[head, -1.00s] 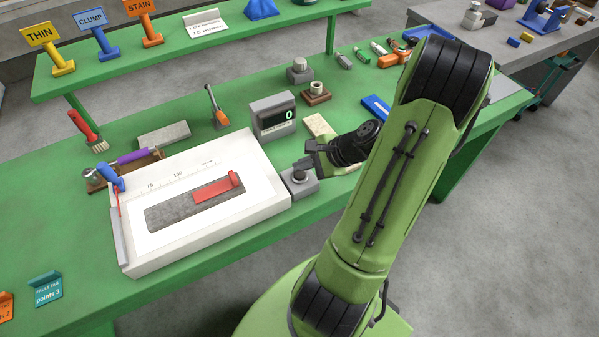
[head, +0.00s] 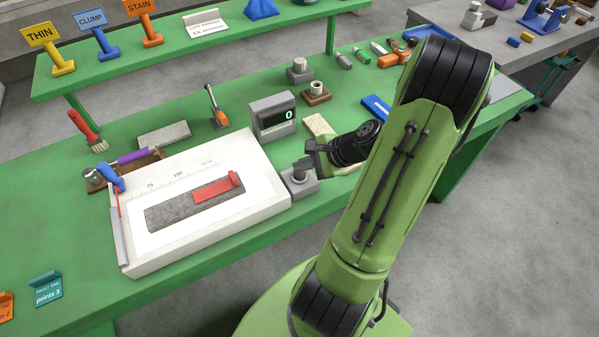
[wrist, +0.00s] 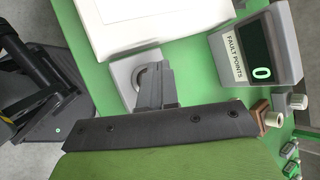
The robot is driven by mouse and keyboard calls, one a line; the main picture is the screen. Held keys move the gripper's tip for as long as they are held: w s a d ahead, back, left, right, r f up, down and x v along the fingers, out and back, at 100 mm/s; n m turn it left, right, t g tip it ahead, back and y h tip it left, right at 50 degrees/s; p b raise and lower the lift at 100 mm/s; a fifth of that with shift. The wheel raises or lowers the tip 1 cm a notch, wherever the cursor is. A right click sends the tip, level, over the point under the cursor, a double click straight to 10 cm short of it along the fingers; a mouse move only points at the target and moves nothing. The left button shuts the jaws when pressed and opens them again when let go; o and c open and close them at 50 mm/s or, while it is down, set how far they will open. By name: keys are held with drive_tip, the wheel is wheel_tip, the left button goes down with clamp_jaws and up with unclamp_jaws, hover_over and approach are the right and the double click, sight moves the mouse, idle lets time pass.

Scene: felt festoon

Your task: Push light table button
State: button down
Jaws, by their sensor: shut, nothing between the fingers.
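The light table (head: 260,215) is a white slab on the green bench, with a grey felt strip (head: 165,216) and a red piece (head: 218,188) on it. The button is on a small grey box (head: 302,186) beside its right edge. My gripper (head: 299,174) is shut and empty, with its tips at the button box. In the wrist view the shut fingers (wrist: 152,84) cover part of the round button (wrist: 145,76) on its grey box (wrist: 124,72). I cannot tell whether the tips touch the button.
The counter display (head: 273,117) behind the box reads 0, and it also shows in the wrist view (wrist: 258,47). A blue-handled tool (head: 112,180) lies at the table's left edge. Tan and blue blocks lie behind my gripper. The bench front left is mostly clear.

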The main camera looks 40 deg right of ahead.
sight(303, 175)
drive_tip(key=shift+f, duration=0.15)
drive_tip(key=shift+f, duration=0.3)
drive_tip(key=shift+f+b, duration=0.5)
drive_tip(key=shift+b, duration=0.05)
idle(0.4)
drive_tip(key=shift+r, duration=0.1)
drive_tip(key=shift+r+p, duration=0.9)
drive_tip(key=shift+p, duration=0.1)
wheel_tip(303, 175, up, 5)
drive_tip(key=p, duration=0.5)
drive_tip(key=shift+r, duration=0.1)
